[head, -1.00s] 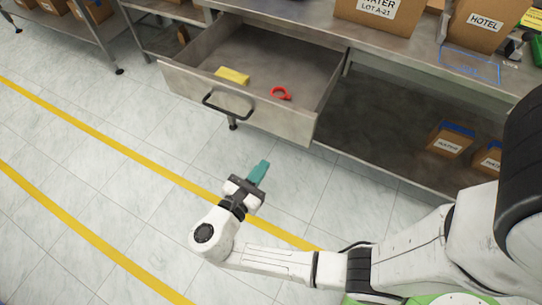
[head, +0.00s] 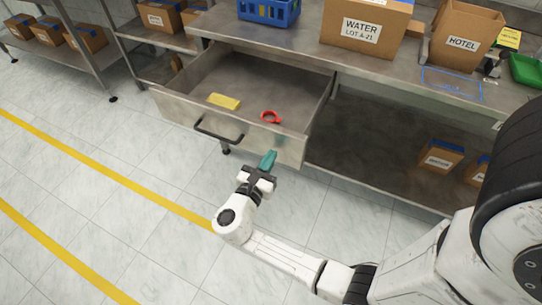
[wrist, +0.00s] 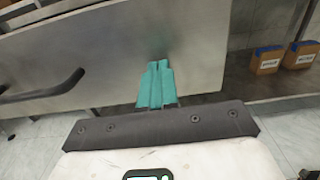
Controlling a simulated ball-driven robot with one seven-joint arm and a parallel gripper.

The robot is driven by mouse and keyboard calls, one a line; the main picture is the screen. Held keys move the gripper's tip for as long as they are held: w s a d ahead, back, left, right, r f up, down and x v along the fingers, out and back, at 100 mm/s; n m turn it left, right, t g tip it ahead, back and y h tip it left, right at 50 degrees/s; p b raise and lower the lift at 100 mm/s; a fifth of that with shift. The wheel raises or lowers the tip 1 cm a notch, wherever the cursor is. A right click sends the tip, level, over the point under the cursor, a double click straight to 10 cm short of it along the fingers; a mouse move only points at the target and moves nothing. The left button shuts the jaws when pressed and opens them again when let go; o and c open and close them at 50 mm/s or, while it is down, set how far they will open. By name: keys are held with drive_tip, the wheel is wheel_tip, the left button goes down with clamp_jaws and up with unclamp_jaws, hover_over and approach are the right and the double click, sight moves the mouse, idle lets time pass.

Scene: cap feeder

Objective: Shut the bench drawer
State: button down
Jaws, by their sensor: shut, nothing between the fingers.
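The bench drawer (head: 290,148) is pulled out from under the steel bench, with a dark bar handle (head: 218,134) on its front. A yellow block (head: 224,101) and a red ring-shaped item (head: 271,117) lie inside it. My gripper (head: 268,159) is shut and empty, its teal fingers at the right part of the drawer front. In the wrist view the fingertips (wrist: 159,66) overlap the plain front panel (wrist: 190,45), to the right of the handle (wrist: 45,90). I cannot tell whether they touch the panel.
The bench top (head: 310,43) holds a blue crate (head: 269,11), a WATER box (head: 366,24), a HOTEL box (head: 467,36) and a green tray (head: 526,69). Boxes (head: 440,157) stand on the shelf below. Shelving (head: 75,50) stands at left. The tiled floor in front is clear.

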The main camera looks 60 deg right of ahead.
drive_tip(key=shift+d, duration=0.5)
drive_tip(key=b, duration=1)
approach(309, 98)
drive_tip(key=d+r, duration=0.1)
drive_tip(key=d, duration=0.2)
drive_tip(key=d+r, duration=0.2)
drive_tip(key=d, duration=0.1)
drive_tip(key=d+r, duration=0.1)
drive_tip(key=d, duration=0.2)
drive_tip(key=shift+r, duration=0.2)
drive_tip(key=shift+w+d+r, duration=0.1)
drive_tip(key=shift+d, duration=0.35)
drive_tip(key=shift+r, duration=0.15)
drive_tip(key=shift+r, duration=0.1)
